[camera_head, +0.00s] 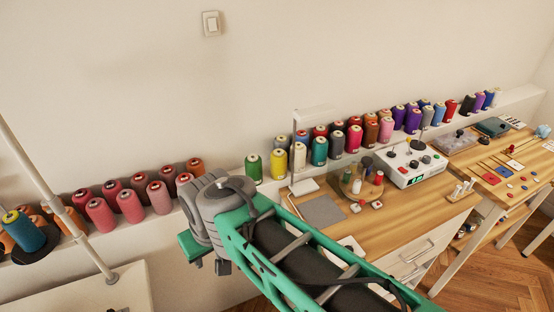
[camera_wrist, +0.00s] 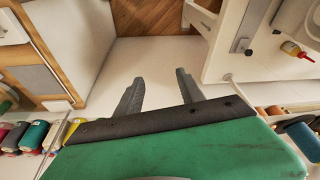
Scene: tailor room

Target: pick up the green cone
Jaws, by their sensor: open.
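The green cone (camera_head: 254,168) is a green thread spool standing upright on the wall shelf in the head view, just left of a yellow-green cone (camera_head: 278,165). My gripper (camera_head: 209,265) is below and left of it in that picture, apart from it. In the wrist view my gripper (camera_wrist: 158,92) has its two fingers spread, with only floor and white surfaces between them. I cannot make out the green cone in the wrist view; the green gripper body covers much of the lower picture.
Red and pink cones (camera_head: 130,206) line the shelf at left, and mixed cones (camera_head: 355,138) at right. A teal cone (camera_head: 319,150) stands near the green one. A wooden desk (camera_head: 404,195) with a control box (camera_head: 411,163) is at right. A pole (camera_head: 55,200) rises at left.

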